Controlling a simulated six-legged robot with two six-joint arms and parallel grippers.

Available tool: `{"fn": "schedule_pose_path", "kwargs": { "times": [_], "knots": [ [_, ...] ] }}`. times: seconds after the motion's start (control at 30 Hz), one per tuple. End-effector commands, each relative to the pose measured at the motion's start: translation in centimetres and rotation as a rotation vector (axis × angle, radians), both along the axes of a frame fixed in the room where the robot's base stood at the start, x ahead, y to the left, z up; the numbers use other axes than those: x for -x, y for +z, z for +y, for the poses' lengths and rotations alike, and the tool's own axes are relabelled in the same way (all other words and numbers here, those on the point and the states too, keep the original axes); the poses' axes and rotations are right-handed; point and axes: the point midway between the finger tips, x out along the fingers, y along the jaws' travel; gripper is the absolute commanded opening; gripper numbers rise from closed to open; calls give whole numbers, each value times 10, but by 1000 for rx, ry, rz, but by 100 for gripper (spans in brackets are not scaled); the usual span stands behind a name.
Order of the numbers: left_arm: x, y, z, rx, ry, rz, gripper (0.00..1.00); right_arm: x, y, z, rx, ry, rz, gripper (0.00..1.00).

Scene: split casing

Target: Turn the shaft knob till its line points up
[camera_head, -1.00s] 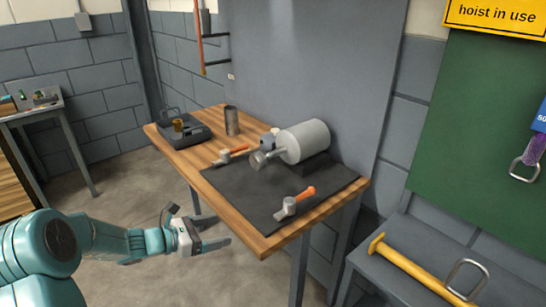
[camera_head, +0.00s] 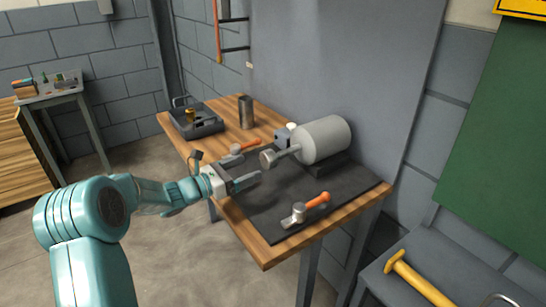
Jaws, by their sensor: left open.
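A grey cylindrical casing (camera_head: 325,139) lies on its side on a dark block on the black mat (camera_head: 292,208). Its shaft points left toward my arm and ends in a round grey shaft knob (camera_head: 268,159). I cannot make out a line on the knob at this size. My left gripper (camera_head: 252,178) is open and empty, just left of and below the knob in the picture, its fingers pointing toward it. The fingers look apart from the knob. My right gripper is not in view.
An orange-handled hammer (camera_head: 307,208) lies on the mat's front part, and another orange-handled tool (camera_head: 240,147) lies behind my gripper. A dark tray (camera_head: 207,130) and a metal cylinder (camera_head: 246,112) stand at the table's far left. A yellow hammer (camera_head: 415,278) lies on the lower right bench.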

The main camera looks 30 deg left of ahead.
Motion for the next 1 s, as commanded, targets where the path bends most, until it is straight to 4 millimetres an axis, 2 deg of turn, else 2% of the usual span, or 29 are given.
{"fn": "schedule_pose_path", "kwargs": {
  "times": [0.2, 0.4, 0.6, 0.8, 0.83, 0.9, 1.0],
  "knots": [
    [-50, 1, -20, 1, -4, -1, 84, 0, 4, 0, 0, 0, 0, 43],
    [-81, 0, -30, 1, -4, 0, 84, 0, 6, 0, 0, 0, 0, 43],
    [-92, 0, -34, 0, -3, 0, 84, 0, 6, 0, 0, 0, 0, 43],
    [-92, 0, -33, 1, -3, 0, 84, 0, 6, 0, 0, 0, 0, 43],
    [-92, 0, -33, 0, -3, 0, 81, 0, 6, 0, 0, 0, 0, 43],
    [-92, 0, -33, 0, -3, 0, 58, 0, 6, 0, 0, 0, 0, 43],
    [-92, 0, -33, 0, -3, 0, 29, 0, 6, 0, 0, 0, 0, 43]
  ]
}}
